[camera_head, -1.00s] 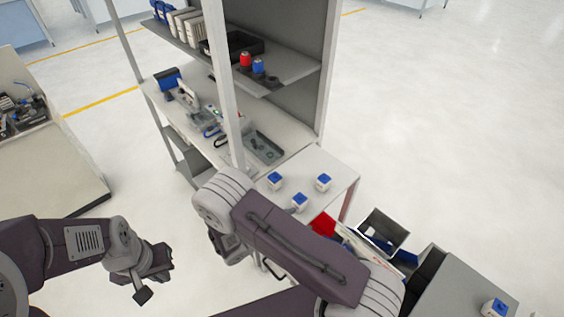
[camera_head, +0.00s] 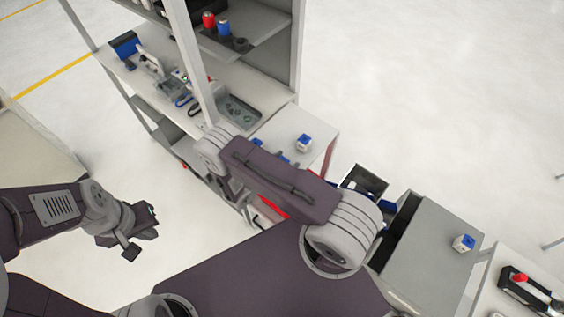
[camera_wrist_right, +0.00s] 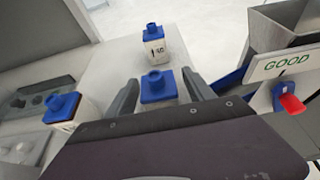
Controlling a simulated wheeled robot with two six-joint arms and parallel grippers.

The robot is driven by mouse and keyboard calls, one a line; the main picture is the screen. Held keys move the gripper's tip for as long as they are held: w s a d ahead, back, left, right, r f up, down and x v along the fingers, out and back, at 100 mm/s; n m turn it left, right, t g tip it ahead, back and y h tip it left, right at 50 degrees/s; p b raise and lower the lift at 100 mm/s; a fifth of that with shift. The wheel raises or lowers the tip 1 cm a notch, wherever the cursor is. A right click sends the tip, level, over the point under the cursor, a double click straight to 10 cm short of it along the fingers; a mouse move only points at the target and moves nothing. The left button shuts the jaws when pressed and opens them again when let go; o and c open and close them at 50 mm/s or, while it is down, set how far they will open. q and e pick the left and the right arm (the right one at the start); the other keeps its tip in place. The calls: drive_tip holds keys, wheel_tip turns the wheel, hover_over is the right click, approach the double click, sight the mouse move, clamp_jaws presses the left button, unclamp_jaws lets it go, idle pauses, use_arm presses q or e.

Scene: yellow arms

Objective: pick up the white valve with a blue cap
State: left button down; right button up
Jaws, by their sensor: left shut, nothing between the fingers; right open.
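Several white valves with blue caps stand on the light table. In the right wrist view one valve (camera_wrist_right: 158,88) sits between and beyond my right gripper's fingertips; its lower part is hidden by the gripper. A second valve (camera_wrist_right: 153,46) stands behind it and a third (camera_wrist_right: 65,108) to the left. My right gripper (camera_wrist_right: 160,95) is open, and I cannot tell its exact gap to the nearest valve. In the head view one valve (camera_head: 303,143) is clear, while others are partly hidden by my right arm. My left gripper (camera_head: 142,233) is shut and empty, out over the floor.
Another blue-capped valve (camera_head: 463,243) stands on a grey cabinet (camera_head: 430,245) at the right. A bin marked GOOD (camera_wrist_right: 286,65), with a red and blue part at its front, is close on the right. A shelf post (camera_head: 190,60) rises beside the bench. A grey tray (camera_head: 238,110) lies behind.

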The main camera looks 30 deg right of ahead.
drive_tip(key=shift+d+f, duration=0.1)
drive_tip(key=shift+d, duration=0.4)
drive_tip(key=shift+w+d+f, duration=0.1)
drive_tip(key=shift+f, duration=0.05)
drive_tip(key=shift+w, duration=0.1)
drive_tip(key=c, duration=0.7)
clamp_jaws()
